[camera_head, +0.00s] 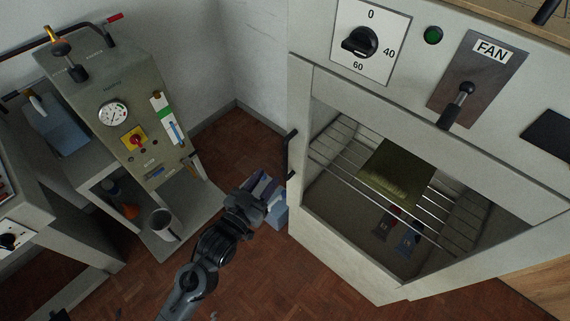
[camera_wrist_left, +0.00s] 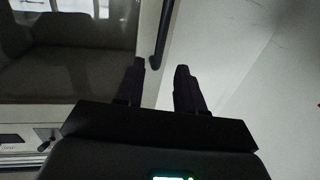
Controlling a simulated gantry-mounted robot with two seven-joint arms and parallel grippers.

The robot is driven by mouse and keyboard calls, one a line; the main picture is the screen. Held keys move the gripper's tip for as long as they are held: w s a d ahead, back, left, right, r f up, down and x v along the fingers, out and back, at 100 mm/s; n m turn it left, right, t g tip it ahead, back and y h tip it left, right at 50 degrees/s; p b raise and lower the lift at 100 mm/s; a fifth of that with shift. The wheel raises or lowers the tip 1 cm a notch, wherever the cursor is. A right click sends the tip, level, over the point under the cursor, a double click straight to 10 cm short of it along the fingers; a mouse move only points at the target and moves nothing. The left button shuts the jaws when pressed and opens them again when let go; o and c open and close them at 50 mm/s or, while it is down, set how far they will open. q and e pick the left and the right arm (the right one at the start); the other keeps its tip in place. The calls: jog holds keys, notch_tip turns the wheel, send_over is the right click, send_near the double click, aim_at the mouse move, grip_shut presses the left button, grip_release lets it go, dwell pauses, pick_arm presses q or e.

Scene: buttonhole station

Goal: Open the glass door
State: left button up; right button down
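The glass door (camera_head: 330,255) is on the front of the pale cabinet and looks shut. A wire rack and a green-brown folded piece show through its pane. Its dark bar handle (camera_head: 290,155) stands upright at the door's left edge; in the left wrist view the handle (camera_wrist_left: 162,35) runs down from the top. My left gripper (camera_head: 268,186) is just left of the handle's lower end. In the left wrist view my left gripper (camera_wrist_left: 160,78) is open, with the handle's lower end lined up between the fingertips; I cannot tell whether they touch. My right gripper is not in view.
Above the door are a dial (camera_head: 360,42), a green light (camera_head: 433,35) and a fan lever (camera_head: 460,98). A grey machine with a gauge (camera_head: 113,113) stands at the left, with a white cup (camera_head: 162,224) on its lower shelf. Open wooden floor (camera_head: 250,285) lies between.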

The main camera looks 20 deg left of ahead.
aim_at(284, 155)
pick_arm(q)
jog(key=w+b, duration=0.1)
jog(key=w, duration=0.2)
jog(key=w+d+b, duration=0.1)
jog(key=w, duration=0.3)
jog(key=w+b, duration=0.1)
jog(key=w, duration=0.3)
jog(key=shift+d+f, duration=0.25)
jog(key=shift+f, duration=0.05)
grip_shut()
